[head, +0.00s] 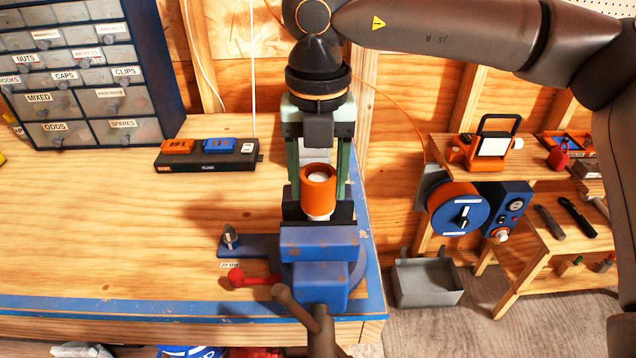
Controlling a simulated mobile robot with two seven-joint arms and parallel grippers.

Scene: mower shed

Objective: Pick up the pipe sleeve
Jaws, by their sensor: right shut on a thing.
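The pipe sleeve, an orange ring-shaped collar (318,200), is upright around a white pipe; the pipe's white shows inside its top and just below its lower rim. The pipe (318,216) stands in the jaws of a blue bench vise (318,245). My right gripper (318,186) reaches down from above, its two green-sided fingers on either side of the sleeve, and is shut on it. Where the fingertips touch is partly hidden. My left gripper is not in view.
The vise sits at the workbench's (120,235) right edge. A black tray with orange and blue packs (207,154) lies behind, left of the vise. A drawer cabinet (85,75) stands at the back left. A wooden shelf (545,225) with a cord reel (460,212) is at right.

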